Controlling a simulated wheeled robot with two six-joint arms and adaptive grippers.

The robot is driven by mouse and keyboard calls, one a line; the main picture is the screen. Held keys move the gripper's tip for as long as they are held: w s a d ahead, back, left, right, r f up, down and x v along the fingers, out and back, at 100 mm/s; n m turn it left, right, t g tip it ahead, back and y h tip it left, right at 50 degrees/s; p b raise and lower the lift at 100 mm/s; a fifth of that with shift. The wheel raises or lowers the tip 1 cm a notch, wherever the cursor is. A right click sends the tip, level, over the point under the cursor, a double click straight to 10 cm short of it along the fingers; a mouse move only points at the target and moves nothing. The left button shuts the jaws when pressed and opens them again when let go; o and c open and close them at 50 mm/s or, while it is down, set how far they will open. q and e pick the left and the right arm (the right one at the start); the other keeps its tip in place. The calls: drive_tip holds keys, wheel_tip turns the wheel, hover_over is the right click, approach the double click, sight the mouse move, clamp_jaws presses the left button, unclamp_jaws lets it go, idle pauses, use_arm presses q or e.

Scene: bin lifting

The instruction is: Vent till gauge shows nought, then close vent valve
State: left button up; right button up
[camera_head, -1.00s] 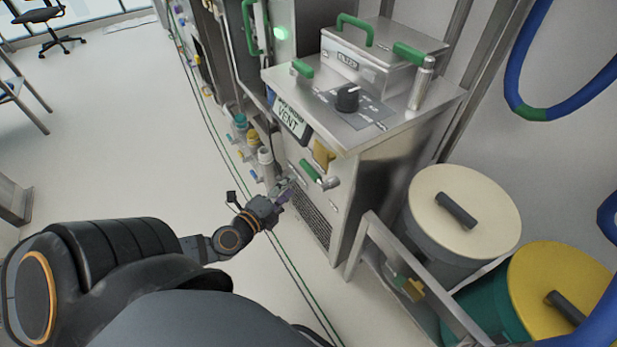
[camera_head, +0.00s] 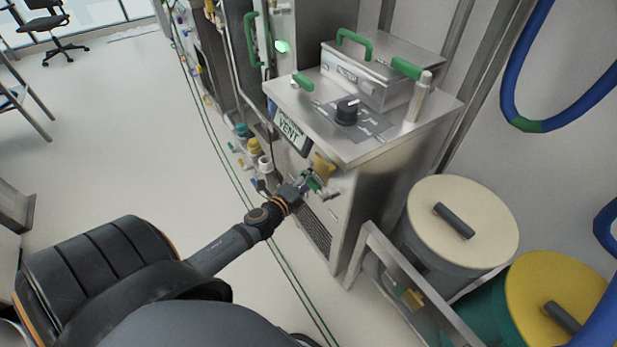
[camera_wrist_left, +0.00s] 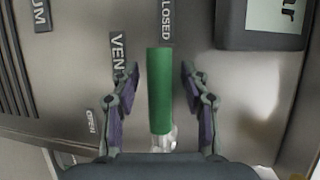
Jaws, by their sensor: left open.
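The green vent valve lever (camera_wrist_left: 159,90) stands upright in the left wrist view, its end beside the CLOSED label (camera_wrist_left: 167,22). The OPEN label (camera_wrist_left: 91,122) is to its left. My left gripper (camera_wrist_left: 160,95) is open, with one finger on each side of the lever and a gap on both sides. In the head view my left gripper (camera_head: 306,181) is at the cabinet front and partly hides the lever. The display panel (camera_head: 291,131) above reads VENT in the head view. Its corner (camera_wrist_left: 275,22) shows in the wrist view; I cannot read a pressure value.
The steel cabinet (camera_head: 373,190) carries a black knob (camera_head: 347,111) on top and a yellow handle (camera_head: 323,167) above the lever. Several capped fittings (camera_head: 254,146) are left of it. Lidded drums (camera_head: 462,216) stand right.

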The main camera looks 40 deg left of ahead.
use_arm(q)
clamp_jaws()
idle(0.4)
